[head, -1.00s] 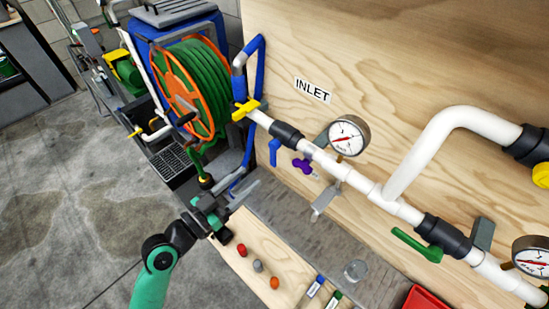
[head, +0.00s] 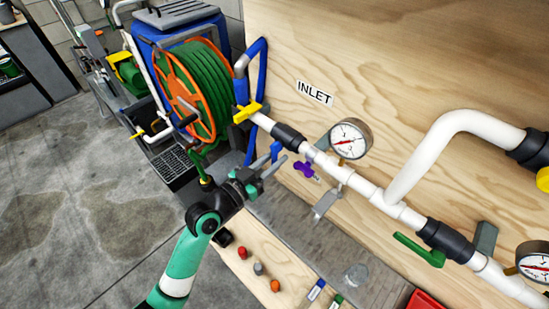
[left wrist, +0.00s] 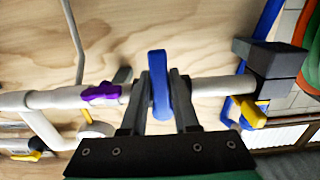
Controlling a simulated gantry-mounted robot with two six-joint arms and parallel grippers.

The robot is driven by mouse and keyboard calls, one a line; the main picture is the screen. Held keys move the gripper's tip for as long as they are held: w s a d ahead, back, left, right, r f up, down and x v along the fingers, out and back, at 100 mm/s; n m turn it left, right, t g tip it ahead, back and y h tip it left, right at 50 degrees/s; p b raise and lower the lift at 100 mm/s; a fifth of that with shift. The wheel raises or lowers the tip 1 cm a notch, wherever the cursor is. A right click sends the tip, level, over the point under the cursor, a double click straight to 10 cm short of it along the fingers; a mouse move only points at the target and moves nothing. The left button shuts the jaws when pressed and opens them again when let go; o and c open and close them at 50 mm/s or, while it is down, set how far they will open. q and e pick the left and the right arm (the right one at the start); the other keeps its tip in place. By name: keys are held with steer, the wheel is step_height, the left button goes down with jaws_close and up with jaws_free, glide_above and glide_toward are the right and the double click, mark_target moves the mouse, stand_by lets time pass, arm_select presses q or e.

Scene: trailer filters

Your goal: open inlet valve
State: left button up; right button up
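A white pipe (head: 322,158) runs along the wooden panel below the INLET label (head: 314,93). A blue valve handle (head: 275,151) hangs below this pipe, left of a purple handle (head: 304,170). A yellow handle (head: 248,112) sits at the pipe's left end. My left gripper (head: 276,158) is open, with its fingertips at the blue handle. In the left wrist view the blue handle (left wrist: 158,85) stands upright between the two fingers (left wrist: 163,75); whether they touch it I cannot tell. My right gripper is not in view.
A pressure gauge (head: 349,138) and a grey bracket (head: 327,201) are close on the right. A green hose reel (head: 195,85) stands at the left. A wooden shelf (head: 262,237) with small caps lies below. A green-handled valve (head: 420,249) is farther right.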

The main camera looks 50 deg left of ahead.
arm_select(q)
jaws_close()
stand_by(1.1)
